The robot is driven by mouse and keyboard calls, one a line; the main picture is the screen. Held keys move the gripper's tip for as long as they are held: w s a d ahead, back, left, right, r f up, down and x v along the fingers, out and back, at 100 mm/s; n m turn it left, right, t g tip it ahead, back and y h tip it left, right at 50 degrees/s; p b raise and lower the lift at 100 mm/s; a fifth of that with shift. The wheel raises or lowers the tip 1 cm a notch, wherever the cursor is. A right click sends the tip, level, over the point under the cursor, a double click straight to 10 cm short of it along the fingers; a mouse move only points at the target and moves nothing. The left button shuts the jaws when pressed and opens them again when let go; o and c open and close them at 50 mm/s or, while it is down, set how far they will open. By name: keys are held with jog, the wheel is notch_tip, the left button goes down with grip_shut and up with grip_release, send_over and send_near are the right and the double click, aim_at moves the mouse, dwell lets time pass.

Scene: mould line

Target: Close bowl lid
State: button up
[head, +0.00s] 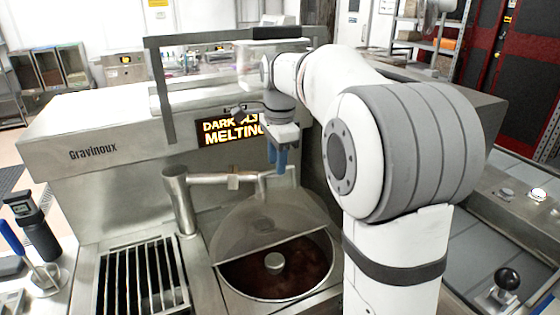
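The round steel bowl (320,283) is set in the machine top at the lower middle and holds dark brown liquid around a central hub. Its steel lid (262,222) is raised and tilted over the back of the bowl, leaving the front of the bowl uncovered. My gripper (279,160) points down with blue fingers just above the lid's upper back edge. I cannot tell whether the fingers touch the lid or how far apart they are.
A steel pipe (180,205) stands left of the lid, its horizontal arm running behind it. A slotted grate (142,280) lies to the left. A lit display (229,129) and a steel frame (165,95) stand behind. A black-knobbed lever (507,279) is at right.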

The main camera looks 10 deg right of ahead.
jog(key=shift+f, duration=0.55)
jog(key=shift+c, duration=0.2)
grip_shut()
jog(key=shift+r, duration=0.1)
